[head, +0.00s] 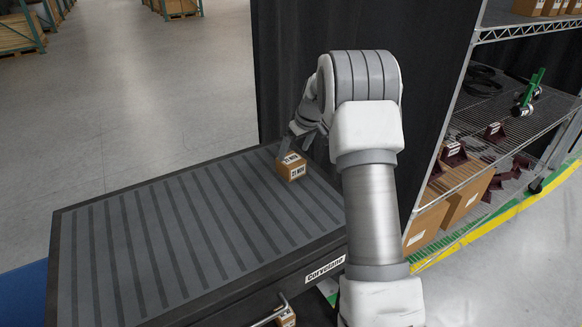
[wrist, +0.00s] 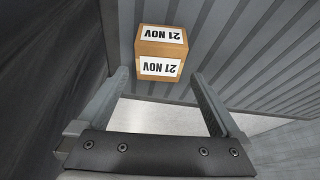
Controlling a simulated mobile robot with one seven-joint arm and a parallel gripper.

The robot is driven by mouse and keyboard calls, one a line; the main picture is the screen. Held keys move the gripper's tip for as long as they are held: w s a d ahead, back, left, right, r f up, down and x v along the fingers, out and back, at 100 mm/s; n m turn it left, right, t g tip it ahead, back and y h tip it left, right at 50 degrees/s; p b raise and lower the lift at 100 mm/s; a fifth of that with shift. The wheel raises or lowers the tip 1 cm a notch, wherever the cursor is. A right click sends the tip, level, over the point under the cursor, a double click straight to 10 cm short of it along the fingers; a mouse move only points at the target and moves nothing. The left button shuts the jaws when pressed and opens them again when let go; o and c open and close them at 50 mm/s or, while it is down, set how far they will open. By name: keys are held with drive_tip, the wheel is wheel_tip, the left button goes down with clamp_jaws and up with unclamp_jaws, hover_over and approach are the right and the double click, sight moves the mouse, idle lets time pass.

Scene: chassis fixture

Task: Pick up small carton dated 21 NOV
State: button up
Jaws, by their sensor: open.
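The small carton dated 21 NOV (head: 291,167) is a brown box with white labels on the grey striped bench top, near its far right corner. In the wrist view the carton (wrist: 161,52) shows two faces, both with upside-down 21 NOV labels. My gripper (head: 298,140) is at the carton's far side in the head view, partly hidden by my arm. In the wrist view my gripper (wrist: 160,84) has its fingers spread, with the carton just beyond the fingertips, roughly centred. Nothing is between the fingers. I cannot tell whether a fingertip touches the carton.
The striped bench top (head: 150,240) is otherwise bare to the left. An open drawer at the front holds another carton (head: 287,318). A wire shelf (head: 480,110) with cartons and dark red brackets stands at the right. A black curtain (head: 290,60) hangs behind.

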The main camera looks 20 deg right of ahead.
sight(291, 159)
drive_tip(key=shift+x, duration=2.75)
drive_tip(key=shift+c, duration=0.3)
drive_tip(key=shift+r, duration=0.1)
drive_tip(key=c, duration=1.4)
